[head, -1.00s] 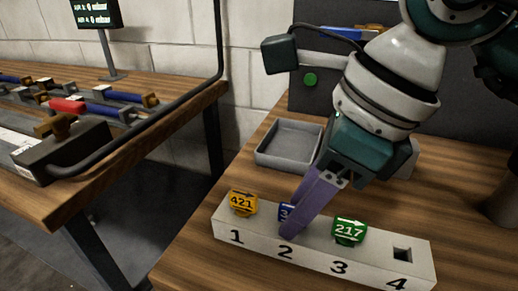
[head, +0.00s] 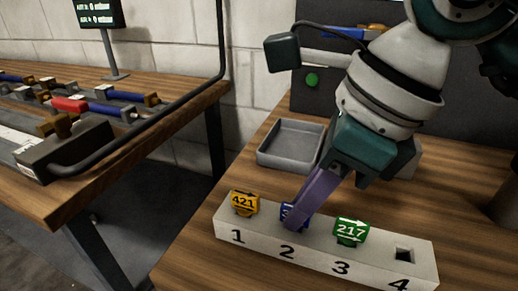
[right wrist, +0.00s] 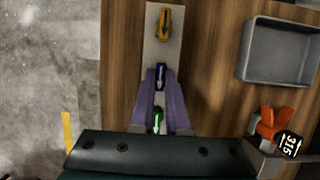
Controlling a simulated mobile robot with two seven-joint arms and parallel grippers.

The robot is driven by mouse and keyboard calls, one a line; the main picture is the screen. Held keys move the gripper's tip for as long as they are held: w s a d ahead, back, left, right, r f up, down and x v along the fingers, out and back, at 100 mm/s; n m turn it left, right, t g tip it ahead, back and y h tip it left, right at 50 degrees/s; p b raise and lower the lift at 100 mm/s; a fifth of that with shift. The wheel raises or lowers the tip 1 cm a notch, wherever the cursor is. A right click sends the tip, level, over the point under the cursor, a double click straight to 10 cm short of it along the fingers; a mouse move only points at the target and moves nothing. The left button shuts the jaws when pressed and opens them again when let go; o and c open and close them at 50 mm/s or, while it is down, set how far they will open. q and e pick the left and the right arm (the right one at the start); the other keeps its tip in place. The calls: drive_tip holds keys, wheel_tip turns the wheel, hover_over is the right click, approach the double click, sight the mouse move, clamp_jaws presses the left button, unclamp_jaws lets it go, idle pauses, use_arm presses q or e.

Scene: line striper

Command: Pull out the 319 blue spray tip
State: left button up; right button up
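The blue spray tip (head: 287,213) sits in slot 2 of a pale numbered block (head: 318,262), its number mostly hidden by a purple finger. My right gripper (head: 297,222) reaches down to it from above. In the right wrist view the blue tip (right wrist: 160,76) lies between the two purple finger ends (right wrist: 161,80), which look closed against its sides. The tip still appears seated in the block. My left gripper is not in view.
A yellow tip marked 421 (head: 244,203) is in slot 1, a green tip marked 217 (head: 350,231) in slot 3. Slot 4 (head: 404,254) is empty. An empty grey tray (head: 291,145) stands behind. An orange part marked 315 (right wrist: 270,123) shows in the right wrist view.

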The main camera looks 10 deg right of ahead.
clamp_jaws()
drive_tip(key=shift+r+p, duration=0.5)
drive_tip(key=shift+r, duration=0.15)
drive_tip(key=shift+r+p, duration=1.9)
drive_tip(key=shift+r, duration=0.6)
